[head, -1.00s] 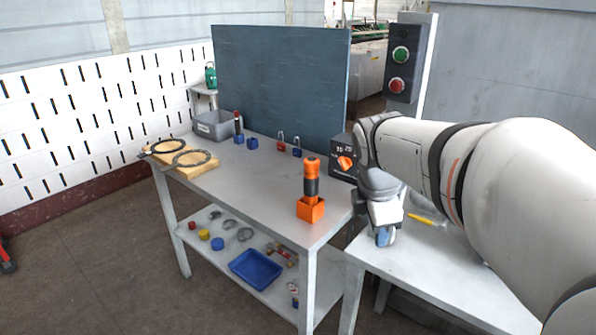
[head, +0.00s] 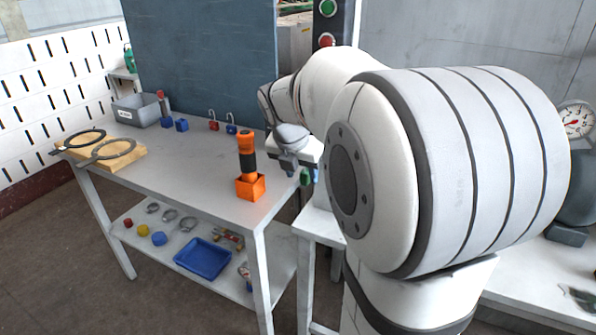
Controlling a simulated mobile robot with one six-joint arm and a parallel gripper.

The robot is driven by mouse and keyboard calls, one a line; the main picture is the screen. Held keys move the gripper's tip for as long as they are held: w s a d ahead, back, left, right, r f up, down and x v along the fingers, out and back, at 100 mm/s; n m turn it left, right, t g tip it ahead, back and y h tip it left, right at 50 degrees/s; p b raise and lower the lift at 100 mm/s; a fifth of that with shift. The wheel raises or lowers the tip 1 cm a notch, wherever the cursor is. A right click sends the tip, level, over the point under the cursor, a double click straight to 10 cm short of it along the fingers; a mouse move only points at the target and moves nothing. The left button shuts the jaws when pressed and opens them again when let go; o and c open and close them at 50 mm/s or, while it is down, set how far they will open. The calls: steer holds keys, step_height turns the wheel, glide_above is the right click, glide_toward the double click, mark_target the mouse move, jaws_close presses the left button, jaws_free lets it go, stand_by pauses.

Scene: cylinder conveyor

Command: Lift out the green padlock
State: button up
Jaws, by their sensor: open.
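My gripper (head: 290,170) is open, pointing down beyond the right end of the large grey table. A small green object (head: 306,177), possibly the green padlock, shows just right of the fingertips; its shackle cannot be made out. I cannot tell whether the gripper touches it or what it rests in. A red padlock (head: 213,123) and a blue padlock (head: 231,128) stand apart from it near the back edge of the table.
An orange flashlight (head: 247,155) stands in an orange holder (head: 250,188) near the table's front right corner. A grey bin (head: 137,111) stands at the back left. A blue tray (head: 203,259) lies on the lower shelf. My arm hides much of the right side.

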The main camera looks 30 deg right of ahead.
steer(key=shift+x, duration=0.8)
steer(key=shift+c, duration=0.4)
jaws_close()
